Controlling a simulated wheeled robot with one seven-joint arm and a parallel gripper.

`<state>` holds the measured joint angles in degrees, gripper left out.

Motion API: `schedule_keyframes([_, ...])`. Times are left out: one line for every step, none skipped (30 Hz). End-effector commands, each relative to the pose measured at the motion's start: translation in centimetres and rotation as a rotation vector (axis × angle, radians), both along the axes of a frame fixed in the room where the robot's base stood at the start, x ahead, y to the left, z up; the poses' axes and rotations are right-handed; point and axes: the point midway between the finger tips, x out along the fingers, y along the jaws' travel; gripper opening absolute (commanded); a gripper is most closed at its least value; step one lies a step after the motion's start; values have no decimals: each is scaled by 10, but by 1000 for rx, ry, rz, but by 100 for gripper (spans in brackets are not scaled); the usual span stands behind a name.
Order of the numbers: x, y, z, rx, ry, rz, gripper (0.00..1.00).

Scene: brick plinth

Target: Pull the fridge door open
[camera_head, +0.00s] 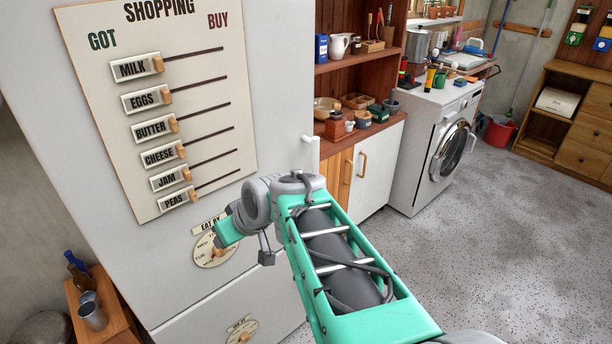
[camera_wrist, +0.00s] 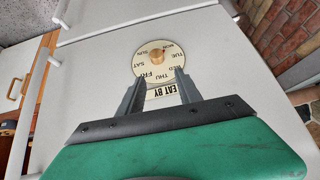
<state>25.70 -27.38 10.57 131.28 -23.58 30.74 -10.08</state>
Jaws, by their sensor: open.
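The white fridge (camera_head: 280,110) stands at the left in the head view, with its doors closed. Its white handle (camera_head: 311,152) shows at the front edge, partly hidden by my arm. In the wrist view, which looks upside down, the fridge door (camera_wrist: 90,95) fills the middle and the long handle (camera_wrist: 36,98) runs down the left side. My gripper (camera_wrist: 156,80) is open and empty. Its fingers point at the door in front of the round "EAT BY" dial (camera_wrist: 150,62), to one side of the handle and apart from it. Contact with the door cannot be told.
A shopping board (camera_head: 200,110) with sliders is on the fridge door. A wooden shelf unit (camera_head: 335,67) and white cabinet (camera_head: 378,165) stand right of the fridge, then a washing machine (camera_head: 420,150). A small wooden stand (camera_head: 100,300) is at lower left. The speckled floor (camera_head: 490,250) is clear.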

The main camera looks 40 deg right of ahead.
Motion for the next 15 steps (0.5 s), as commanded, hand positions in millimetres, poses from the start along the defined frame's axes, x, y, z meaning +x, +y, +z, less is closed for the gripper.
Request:
schedule_keyframes([19,-36,-29,13,-94,-29,41])
schedule_keyframes([29,-56,-29,17,-163,-36,41])
schedule_keyframes([40,-84,-27,17,-260,-50,41])
schedule_keyframes([45,-106,-25,15,-334,-64,41])
schedule_keyframes([47,-129,-21,9,-407,-81,41])
schedule_keyframes([45,-160,-15,-2,-502,-105,41])
schedule_keyframes([41,-182,-10,-12,-571,-127,41])
schedule_keyframes([35,-202,-4,-25,-634,-147,41])
schedule_keyframes([25,-226,5,-41,-709,-174,41])
schedule_keyframes([18,-240,11,-55,-757,-191,41])
schedule_keyframes([10,-253,16,-65,-797,-207,41])
schedule_keyframes([1,-266,23,-80,-842,-224,41])
schedule_keyframes([-5,-273,27,-88,-867,-235,41])
schedule_keyframes([-9,-278,31,-94,-888,-241,41])
schedule_keyframes([-12,-283,35,-100,-906,-247,41])
